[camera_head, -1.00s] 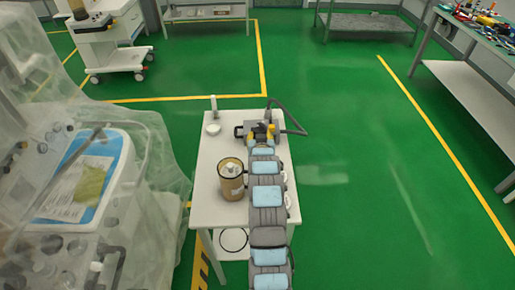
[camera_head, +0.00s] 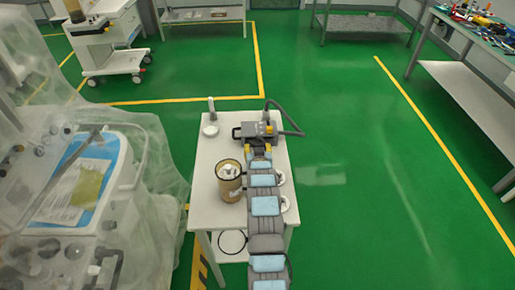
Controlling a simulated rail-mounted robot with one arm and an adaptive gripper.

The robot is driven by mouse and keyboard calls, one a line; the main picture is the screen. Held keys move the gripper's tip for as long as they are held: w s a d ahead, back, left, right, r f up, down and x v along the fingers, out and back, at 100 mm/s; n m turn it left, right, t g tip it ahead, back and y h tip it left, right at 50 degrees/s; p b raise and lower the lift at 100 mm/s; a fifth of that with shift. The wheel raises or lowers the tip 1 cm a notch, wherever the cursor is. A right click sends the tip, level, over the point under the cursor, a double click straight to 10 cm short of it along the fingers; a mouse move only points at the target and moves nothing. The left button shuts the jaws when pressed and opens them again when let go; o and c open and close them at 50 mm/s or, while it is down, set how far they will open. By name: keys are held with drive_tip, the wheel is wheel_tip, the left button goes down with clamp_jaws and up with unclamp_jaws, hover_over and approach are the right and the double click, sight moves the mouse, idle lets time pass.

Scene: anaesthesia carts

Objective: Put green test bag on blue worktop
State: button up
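The blue worktop (camera_head: 113,150) is on the machine at the left, under clear plastic sheeting. A flat olive-green patch (camera_head: 87,186) lies on a pale sheet there; I cannot tell whether it is the green test bag. No other green bag stands out. My arm reaches away over the white table. My gripper (camera_head: 259,147) is at its far end, by a dark grey device (camera_head: 243,132) with a hose. The gripper is small and partly hidden by the arm, so its fingers and any held thing cannot be made out.
The white table (camera_head: 207,160) also bears a brown canister (camera_head: 229,183) and a small white stand (camera_head: 210,126). A white cart (camera_head: 108,45) stands at the back left, a tool-covered bench (camera_head: 480,40) at the right. The green floor right of the table is clear.

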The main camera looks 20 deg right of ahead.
drive_tip(key=shift+r, duration=0.25)
drive_tip(key=v, duration=1.2)
drive_tip(key=shift+p, duration=0.3)
